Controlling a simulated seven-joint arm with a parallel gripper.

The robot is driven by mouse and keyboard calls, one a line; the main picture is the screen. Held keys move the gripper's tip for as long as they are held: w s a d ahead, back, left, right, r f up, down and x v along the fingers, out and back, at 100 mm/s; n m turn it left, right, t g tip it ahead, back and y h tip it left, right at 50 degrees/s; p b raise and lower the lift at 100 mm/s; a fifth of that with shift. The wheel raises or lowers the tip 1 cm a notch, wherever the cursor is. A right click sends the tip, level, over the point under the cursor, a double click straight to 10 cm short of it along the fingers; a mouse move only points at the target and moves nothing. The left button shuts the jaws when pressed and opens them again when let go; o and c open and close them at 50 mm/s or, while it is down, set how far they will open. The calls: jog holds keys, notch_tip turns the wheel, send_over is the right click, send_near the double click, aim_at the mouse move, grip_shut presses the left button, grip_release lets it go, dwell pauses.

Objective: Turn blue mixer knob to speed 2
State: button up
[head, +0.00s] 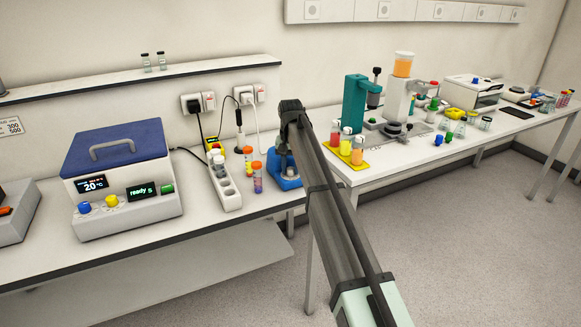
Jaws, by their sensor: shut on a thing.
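The small blue mixer (288,183) stands at the right end of the near bench, by its front edge. My arm comes in from the lower right and bends down over it. My gripper (284,152) is at the mixer, small and dark in this view, and is shut on the mixer's knob. The knob and its speed marks are hidden behind my gripper and arm, so its setting cannot be read.
Tubes with orange and blue caps (257,178) stand just left of the mixer, beside a white rack (225,187). A blue-lidded bath (120,175) is farther left. A yellow tray (347,156) with bottles is at the right.

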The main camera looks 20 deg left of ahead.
jog(key=shift+m, duration=0.8)
jog(key=o, duration=1)
jog(key=shift+o, duration=0.2)
